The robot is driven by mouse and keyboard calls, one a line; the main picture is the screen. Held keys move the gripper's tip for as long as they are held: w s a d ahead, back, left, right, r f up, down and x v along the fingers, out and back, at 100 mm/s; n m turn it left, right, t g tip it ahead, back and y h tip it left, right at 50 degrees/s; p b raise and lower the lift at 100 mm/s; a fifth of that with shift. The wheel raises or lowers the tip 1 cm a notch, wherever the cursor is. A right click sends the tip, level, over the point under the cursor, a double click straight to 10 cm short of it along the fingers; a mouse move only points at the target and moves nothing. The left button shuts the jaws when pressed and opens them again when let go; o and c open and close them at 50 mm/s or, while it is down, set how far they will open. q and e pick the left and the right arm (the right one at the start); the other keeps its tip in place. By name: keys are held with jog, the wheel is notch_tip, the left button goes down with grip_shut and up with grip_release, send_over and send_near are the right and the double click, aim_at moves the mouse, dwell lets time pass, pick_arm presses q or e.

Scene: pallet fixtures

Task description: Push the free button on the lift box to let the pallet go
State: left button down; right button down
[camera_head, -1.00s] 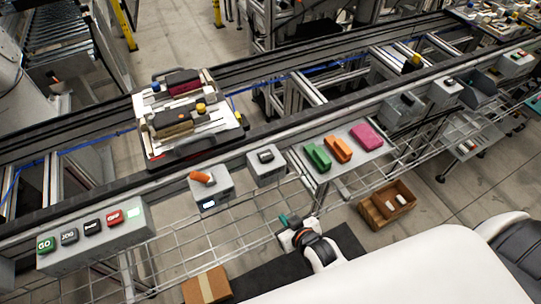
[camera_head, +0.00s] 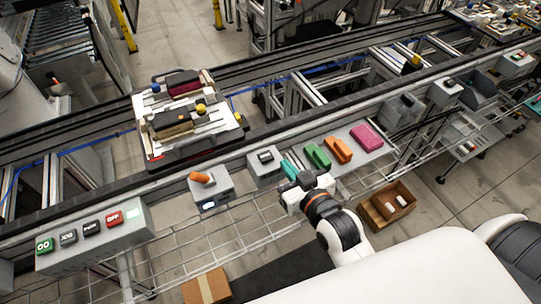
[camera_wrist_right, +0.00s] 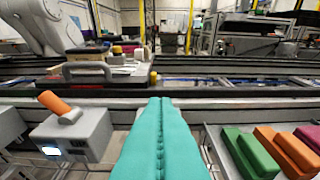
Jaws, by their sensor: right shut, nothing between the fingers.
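The pallet (camera_head: 200,143) sits on the conveyor at left centre, carrying several parts; it also shows in the wrist view (camera_wrist_right: 125,82). Along the near rail stand a grey box with an orange lever and a small lit display (camera_head: 209,190), a smaller grey box with a black switch (camera_head: 265,168), and a long box with several labelled buttons (camera_head: 97,238). I cannot read which is the lift box or which button is the free one. My right gripper (camera_head: 288,167), with teal fingers, is shut and empty, just right of the black-switch box. My left gripper is out of view.
A tray (camera_head: 379,160) with green, orange and pink blocks lies close to the right of my right gripper. A wire shelf (camera_head: 195,245) hangs below the rail. A wooden crate (camera_head: 372,218) and a cardboard box (camera_head: 207,287) are lower down.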

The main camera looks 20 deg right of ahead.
jog(key=p, duration=0.2)
send_over(270, 165)
jog(key=shift+w+f, duration=0.25)
jog(key=shift+f, duration=0.85)
jog(key=f, duration=0.2)
jog(key=shift+s+f, duration=0.2)
jog(key=shift+f, duration=0.2)
jog(key=shift+s+f, duration=0.1)
jog(key=shift+f, duration=0.55)
